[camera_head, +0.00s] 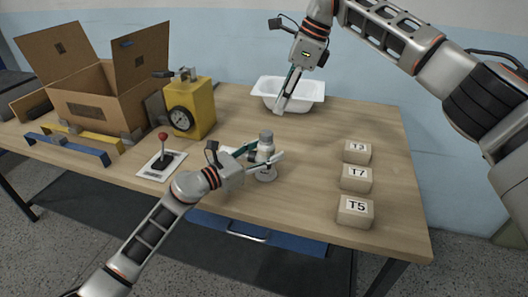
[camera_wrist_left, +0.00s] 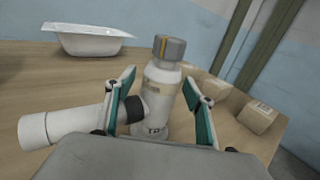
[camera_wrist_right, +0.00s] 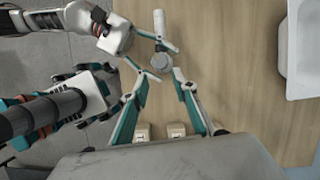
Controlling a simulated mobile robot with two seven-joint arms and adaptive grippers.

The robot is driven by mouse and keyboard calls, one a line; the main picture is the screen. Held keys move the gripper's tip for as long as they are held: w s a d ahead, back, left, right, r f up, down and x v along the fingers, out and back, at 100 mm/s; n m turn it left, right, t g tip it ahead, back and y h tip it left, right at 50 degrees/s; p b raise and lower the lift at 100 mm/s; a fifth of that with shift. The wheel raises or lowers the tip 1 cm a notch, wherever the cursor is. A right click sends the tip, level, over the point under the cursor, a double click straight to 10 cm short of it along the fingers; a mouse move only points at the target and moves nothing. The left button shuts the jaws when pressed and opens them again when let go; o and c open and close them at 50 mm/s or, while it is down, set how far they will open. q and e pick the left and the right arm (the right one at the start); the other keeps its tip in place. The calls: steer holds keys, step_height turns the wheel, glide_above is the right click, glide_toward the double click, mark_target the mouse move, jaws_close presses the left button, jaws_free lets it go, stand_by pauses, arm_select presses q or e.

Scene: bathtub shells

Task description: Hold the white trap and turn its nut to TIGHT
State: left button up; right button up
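The white trap (camera_head: 266,155) stands upright on the table, with a white side pipe (camera_wrist_left: 65,125). Its grey nut (camera_wrist_left: 169,47) is on top with an orange stripe, and also shows in the right wrist view (camera_wrist_right: 160,62). My left gripper (camera_head: 268,151) is low at the trap, its fingers apart on either side of the body; in the left wrist view a gap shows on the right side, while contact on the left is unclear. My right gripper (camera_head: 284,102) is open and empty, above the table behind the trap, pointing down. No TIGHT mark is readable.
Boxes T3 (camera_head: 357,152), T7 (camera_head: 356,178) and T5 (camera_head: 355,211) stand at the right. A white bathtub shell (camera_head: 310,92) is at the back. A yellow gauge box (camera_head: 200,108), red-knobbed lever (camera_head: 162,160) and open carton (camera_head: 95,110) are left.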

arm_select(q)
steer(key=c, duration=1.1)
arm_select(e)
steer(key=o, duration=0.4)
steer(key=shift+f, duration=0.15)
steer(key=s+a+f+n+y, duration=0.1)
steer(key=s+a+f+y, duration=0.2)
steer(key=a+f, duration=0.25)
steer(key=m+t+y, duration=0.6)
steer(key=t+y, duration=0.1)
steer(key=t, duration=0.3)
glide_toward(272, 136)
steer(key=x, duration=1.1)
steer(key=shift+w+a+r, duration=0.1)
steer(key=shift+w+a, duration=0.1)
steer(key=shift+a, duration=0.1)
steer(key=shift+c, duration=0.2)
steer(key=c, duration=1.1)
